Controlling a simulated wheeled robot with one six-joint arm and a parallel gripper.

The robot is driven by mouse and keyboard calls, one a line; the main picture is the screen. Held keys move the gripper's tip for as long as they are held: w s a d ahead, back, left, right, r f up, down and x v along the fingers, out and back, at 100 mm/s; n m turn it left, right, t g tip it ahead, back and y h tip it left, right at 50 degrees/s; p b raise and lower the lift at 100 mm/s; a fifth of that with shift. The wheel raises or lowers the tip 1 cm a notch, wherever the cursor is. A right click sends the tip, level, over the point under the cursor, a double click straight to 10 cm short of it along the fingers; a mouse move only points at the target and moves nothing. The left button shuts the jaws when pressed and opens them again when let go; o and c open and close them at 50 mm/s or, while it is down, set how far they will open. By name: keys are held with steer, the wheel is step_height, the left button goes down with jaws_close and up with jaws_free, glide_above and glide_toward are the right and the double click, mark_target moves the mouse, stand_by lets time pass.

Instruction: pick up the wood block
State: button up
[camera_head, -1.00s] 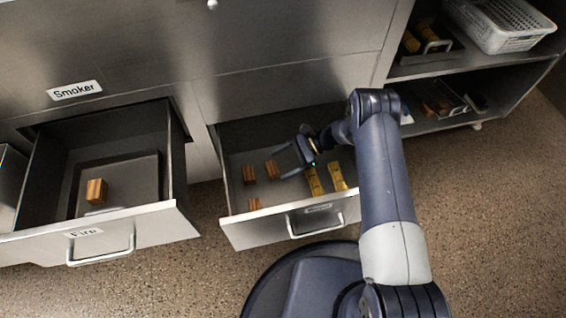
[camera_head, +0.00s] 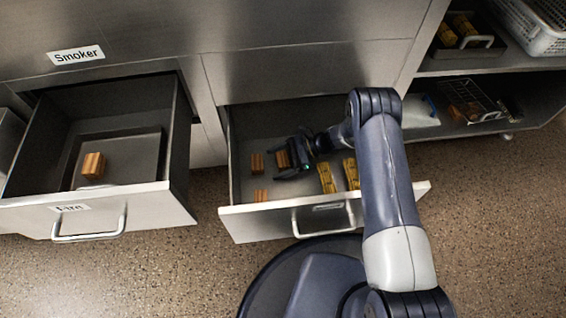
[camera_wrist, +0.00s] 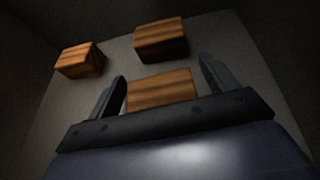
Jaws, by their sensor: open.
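In the head view, my gripper (camera_head: 293,161) is down inside the open right drawer (camera_head: 285,217), at a wood block (camera_head: 282,160). In the wrist view, my gripper (camera_wrist: 163,92) is open, and a wood block (camera_wrist: 163,90) lies between its two fingers, its near part hidden by the gripper body. I cannot tell whether the fingers touch it. Two more wood blocks lie beyond, one at the left (camera_wrist: 78,60) and one at the top middle (camera_wrist: 161,39). In the head view, the other two blocks are left of my gripper, one farther back (camera_head: 257,163) and one near the front (camera_head: 261,195).
Yellow packages (camera_head: 326,177) lie in the same drawer, right of my gripper. The left drawer (camera_head: 120,215) is also open, with a tray (camera_head: 128,150) holding one wood block (camera_head: 93,165). A shelf at the right holds a white perforated basket (camera_head: 535,30).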

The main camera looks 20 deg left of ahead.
mark_target(278, 160)
steer(key=c, duration=1.1)
steer(key=shift+r, duration=0.1)
step_height(278, 160, up, 10)
steer(key=p, duration=0.4)
steer(key=shift+p, duration=0.3)
steer(key=w+d+r+m+t+y, duration=0.2)
steer(key=w+d+r+m+t, duration=0.2)
steer(key=w+d+r, duration=0.45)
steer(key=d+r+m+t+h, duration=0.1)
steer(key=d+r+m+t, duration=0.25)
steer(key=d, duration=0.55)
steer(key=d+r+m+t+h, duration=0.1)
steer(key=d+r+m+t, duration=0.25)
steer(key=d, duration=0.65)
steer(key=d+r+m+t, duration=0.3)
steer(key=d+r+t, duration=0.15)
steer(key=d, duration=0.45)
steer(key=r+p, duration=1)
steer(key=p, duration=0.2)
steer(key=r+p, duration=1)
steer(key=p, duration=0.3)
steer(key=r+p, duration=1)
steer(key=p, duration=0.2)
steer(key=shift+w+a, duration=0.25)
steer(key=shift+w, duration=0.05)
